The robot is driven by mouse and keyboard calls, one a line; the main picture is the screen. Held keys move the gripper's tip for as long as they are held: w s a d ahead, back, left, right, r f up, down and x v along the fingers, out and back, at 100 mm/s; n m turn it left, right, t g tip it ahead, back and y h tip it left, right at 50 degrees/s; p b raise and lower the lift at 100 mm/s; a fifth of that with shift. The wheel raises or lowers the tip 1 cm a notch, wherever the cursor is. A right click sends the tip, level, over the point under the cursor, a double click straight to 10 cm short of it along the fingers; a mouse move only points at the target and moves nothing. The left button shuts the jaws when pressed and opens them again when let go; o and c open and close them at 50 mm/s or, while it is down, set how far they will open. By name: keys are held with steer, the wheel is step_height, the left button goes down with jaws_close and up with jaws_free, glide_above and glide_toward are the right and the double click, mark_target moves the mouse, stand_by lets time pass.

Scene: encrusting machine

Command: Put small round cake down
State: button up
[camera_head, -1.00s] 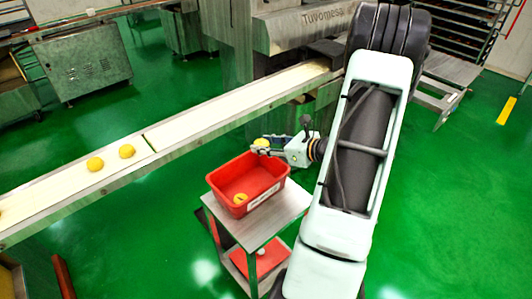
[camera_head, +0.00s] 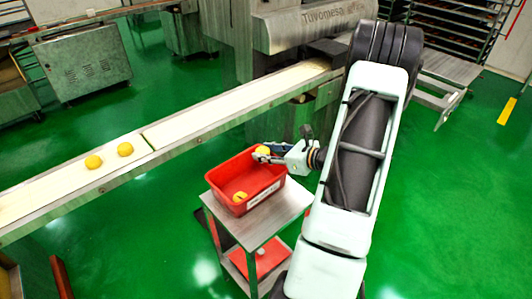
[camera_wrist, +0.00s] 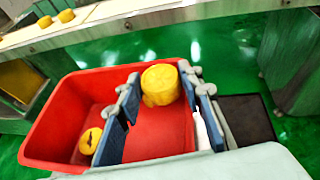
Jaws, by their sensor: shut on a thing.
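My gripper (camera_head: 266,154) is shut on a small round yellow cake (camera_wrist: 160,84). In the wrist view the cake sits between the two blue finger pads, near their tips. In the head view the held cake (camera_head: 262,150) is at the back right part of the red bin (camera_head: 236,172), at about rim height. How far it is above the bin floor is hard to tell.
The bin stands on a metal cart (camera_head: 262,222) with a red lower tray. A conveyor (camera_head: 200,127) runs behind it and carries two yellow cakes (camera_head: 93,162) (camera_head: 125,149) at left. The bin's middle floor (camera_wrist: 160,135) is clear.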

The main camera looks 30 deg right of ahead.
steer(key=shift+s+f, duration=0.1)
steer(key=shift+f, duration=0.1)
steer(key=o, duration=1.1)
steer(key=shift+f, duration=0.15)
steer(key=shift+o, duration=0.2)
steer(key=shift+r+p, duration=0.3)
steer(key=shift+p, duration=0.1)
steer(key=p+v, duration=0.1)
steer(key=v, duration=1.1)
steer(key=shift+r, duration=0.45)
